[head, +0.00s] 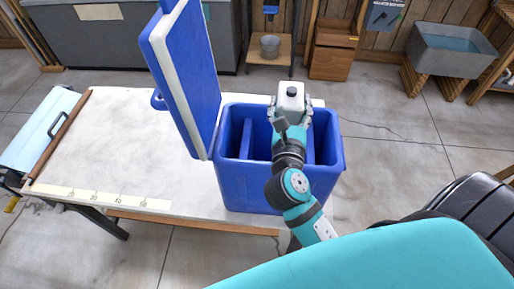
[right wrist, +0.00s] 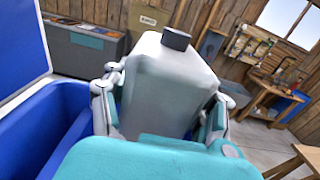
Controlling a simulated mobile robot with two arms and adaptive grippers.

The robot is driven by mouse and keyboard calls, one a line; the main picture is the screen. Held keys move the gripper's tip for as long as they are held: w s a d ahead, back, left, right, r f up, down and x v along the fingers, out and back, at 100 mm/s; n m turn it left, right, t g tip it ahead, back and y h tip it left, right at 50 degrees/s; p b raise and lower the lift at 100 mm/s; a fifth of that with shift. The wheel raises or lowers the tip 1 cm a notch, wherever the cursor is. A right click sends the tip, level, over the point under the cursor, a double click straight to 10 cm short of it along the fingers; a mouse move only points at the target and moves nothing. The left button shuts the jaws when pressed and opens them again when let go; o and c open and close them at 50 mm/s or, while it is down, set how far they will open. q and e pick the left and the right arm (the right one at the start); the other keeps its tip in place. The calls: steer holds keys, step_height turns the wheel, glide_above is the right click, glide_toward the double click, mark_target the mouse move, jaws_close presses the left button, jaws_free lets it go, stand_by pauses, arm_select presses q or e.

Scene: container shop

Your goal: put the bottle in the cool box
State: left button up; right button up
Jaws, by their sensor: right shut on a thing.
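The bottle is white with a dark cap. In the head view the bottle (head: 290,97) is held upright above the far part of the blue cool box (head: 250,192). My right gripper (head: 290,112) is shut on it. In the right wrist view the bottle (right wrist: 165,85) stands between the fingers of the gripper (right wrist: 160,105), slightly tilted in the picture. The cool box is open, its lid (head: 182,75) raised on the left, and inner dividers show inside. Its wall also shows in the right wrist view (right wrist: 40,130). My left gripper is not in view.
The cool box stands at the right end of a pale table (head: 110,140). The table top left of it is mostly clear, with a ruler strip (head: 95,196) along the front edge. A grey sink (head: 450,50) and a wooden cabinet (head: 333,48) stand behind.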

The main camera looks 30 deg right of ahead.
steer(key=shift+s+a+r, duration=0.1)
steer(key=shift+s, duration=0.05)
steer(key=o, duration=1.7)
steer(key=shift+c, duration=0.2)
steer(key=shift+s+a, duration=0.25)
steer(key=shift+s, duration=0.15)
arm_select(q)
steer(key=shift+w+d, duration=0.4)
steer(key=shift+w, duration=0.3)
arm_select(e)
steer(key=v, duration=1.1)
steer(key=shift+a, duration=0.1)
